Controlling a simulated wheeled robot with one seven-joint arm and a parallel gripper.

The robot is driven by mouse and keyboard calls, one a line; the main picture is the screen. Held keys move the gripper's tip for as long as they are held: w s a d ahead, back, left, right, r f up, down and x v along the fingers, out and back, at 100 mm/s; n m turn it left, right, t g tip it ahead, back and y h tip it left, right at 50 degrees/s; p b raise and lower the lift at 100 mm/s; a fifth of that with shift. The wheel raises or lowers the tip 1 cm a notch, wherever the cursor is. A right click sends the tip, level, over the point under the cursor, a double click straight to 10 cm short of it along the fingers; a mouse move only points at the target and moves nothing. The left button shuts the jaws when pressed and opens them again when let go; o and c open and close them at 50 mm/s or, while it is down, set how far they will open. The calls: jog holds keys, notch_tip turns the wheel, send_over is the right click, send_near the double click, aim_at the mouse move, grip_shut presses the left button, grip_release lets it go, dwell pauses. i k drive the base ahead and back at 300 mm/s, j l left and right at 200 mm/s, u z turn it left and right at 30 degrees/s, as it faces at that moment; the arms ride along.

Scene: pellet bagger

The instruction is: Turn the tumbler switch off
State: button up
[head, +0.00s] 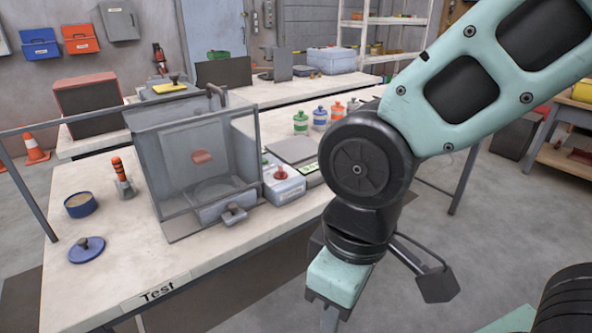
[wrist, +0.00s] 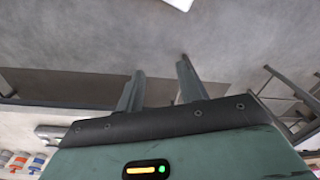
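I cannot pick out the tumbler switch for certain in either view. A small red-topped control (head: 282,172) on a pale box beside the clear-walled machine (head: 200,160) may be it, but its detail is too small to read. A grey knob (head: 233,213) sits at the front of the machine. My gripper (head: 329,318) hangs downward in front of the table, right of its "Test" label, with its tips cut off by the frame. In the wrist view my gripper (wrist: 158,80) has its two fingers apart with nothing between them, over the floor and the table edge.
The table (head: 140,240) also holds a blue tin (head: 80,204), a blue knobbed lid (head: 87,249), an orange-black handled tool (head: 118,167) in a holder, and several coloured bottles. A second bench (head: 290,90) stands behind. The floor (head: 480,240) on the right is clear.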

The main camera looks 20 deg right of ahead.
aim_at(280, 175)
jog(key=i, duration=0.95)
